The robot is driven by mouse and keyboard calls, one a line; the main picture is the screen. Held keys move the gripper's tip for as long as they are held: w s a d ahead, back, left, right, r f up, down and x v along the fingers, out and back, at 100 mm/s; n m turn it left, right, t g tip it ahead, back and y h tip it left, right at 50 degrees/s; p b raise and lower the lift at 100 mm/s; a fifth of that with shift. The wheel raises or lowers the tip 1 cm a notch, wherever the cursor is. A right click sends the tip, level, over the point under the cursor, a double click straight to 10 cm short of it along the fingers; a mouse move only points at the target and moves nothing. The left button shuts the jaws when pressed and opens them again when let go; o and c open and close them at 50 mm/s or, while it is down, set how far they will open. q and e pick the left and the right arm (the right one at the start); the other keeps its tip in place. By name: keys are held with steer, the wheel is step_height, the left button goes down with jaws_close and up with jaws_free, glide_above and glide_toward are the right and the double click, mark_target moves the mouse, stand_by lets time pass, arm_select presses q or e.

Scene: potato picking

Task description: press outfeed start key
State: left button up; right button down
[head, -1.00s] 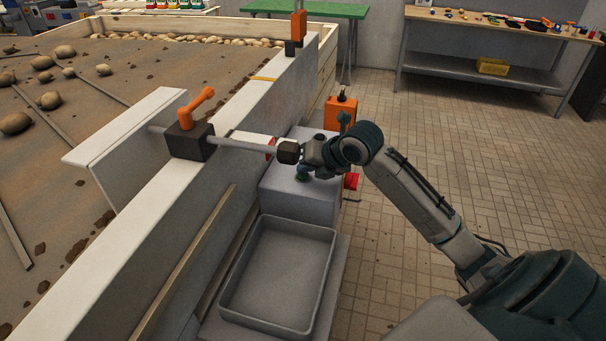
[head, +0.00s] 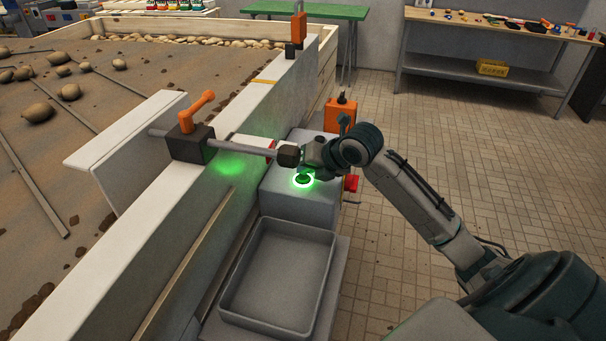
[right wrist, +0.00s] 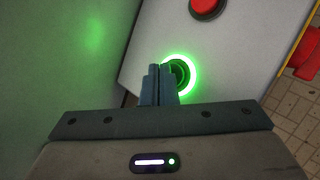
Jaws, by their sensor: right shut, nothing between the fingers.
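The outfeed start key is a round green button on top of a grey control box (head: 298,207), with a bright green glowing ring (head: 303,180). In the right wrist view the lit key (right wrist: 181,76) is right beside my fingertips and partly covered by them. My right gripper (head: 311,160) is over the box, and in the right wrist view its two fingers (right wrist: 159,70) are shut together with nothing between them. I cannot tell whether the tips touch the key. My left gripper is out of view.
A red button (right wrist: 207,6) is on the same box. A clamp with an orange handle (head: 197,110) and its rod stand left of my gripper on the conveyor wall (head: 150,225). An empty grey tray (head: 277,275) is in front of the box. Potatoes lie on the brown belt (head: 60,150).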

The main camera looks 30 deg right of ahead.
mark_target(307, 178)
steer(key=shift+r, duration=0.45)
step_height(307, 178, up, 5)
steer(key=p, duration=0.4)
steer(key=shift+p, duration=0.35)
steer(key=shift+f, duration=0.1)
stand_by(0.4)
